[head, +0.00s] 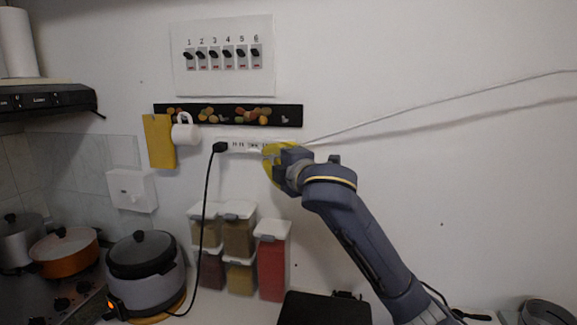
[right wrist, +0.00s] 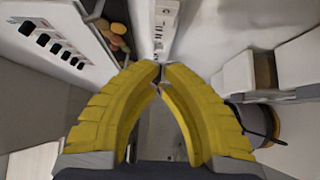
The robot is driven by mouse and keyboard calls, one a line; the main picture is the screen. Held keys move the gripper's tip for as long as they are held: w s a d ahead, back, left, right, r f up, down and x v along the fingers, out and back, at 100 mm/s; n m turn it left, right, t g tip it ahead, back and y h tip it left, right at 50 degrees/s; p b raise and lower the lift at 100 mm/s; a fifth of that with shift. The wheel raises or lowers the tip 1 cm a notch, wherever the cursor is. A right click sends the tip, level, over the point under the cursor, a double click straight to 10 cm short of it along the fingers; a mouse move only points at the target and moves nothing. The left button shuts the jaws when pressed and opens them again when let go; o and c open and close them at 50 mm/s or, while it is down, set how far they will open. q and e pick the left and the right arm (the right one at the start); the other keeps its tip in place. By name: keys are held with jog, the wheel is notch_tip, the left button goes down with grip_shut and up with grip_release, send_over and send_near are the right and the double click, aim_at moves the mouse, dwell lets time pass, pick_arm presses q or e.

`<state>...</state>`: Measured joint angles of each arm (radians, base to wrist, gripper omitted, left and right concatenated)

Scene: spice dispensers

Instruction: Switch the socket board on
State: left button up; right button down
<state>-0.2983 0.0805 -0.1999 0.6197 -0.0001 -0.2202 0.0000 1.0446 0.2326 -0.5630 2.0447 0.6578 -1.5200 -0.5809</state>
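The white socket board (head: 236,146) is fixed to the wall below the dark rack, with a black plug (head: 220,147) in its left end. My right gripper (head: 268,155), with yellow fingers, is at the board's right part and covers it there. In the right wrist view the socket board (right wrist: 165,28) runs up from the fingertips (right wrist: 161,72), which meet or nearly meet with nothing visible between them. I cannot tell whether they touch the board. The board's switch is not clearly visible. My left gripper is not in view.
A panel of numbered switches (head: 222,56) is above the rack (head: 228,115). A yellow board (head: 159,141) and white mug (head: 185,133) hang left. Spice containers (head: 272,262) are below, beside a cooker (head: 143,275). A black cord hangs from the plug. The wall at right is mostly clear.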

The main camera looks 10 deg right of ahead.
jog(key=v, duration=0.7)
jog(key=shift+s, duration=0.3)
jog(key=shift+a, duration=0.1)
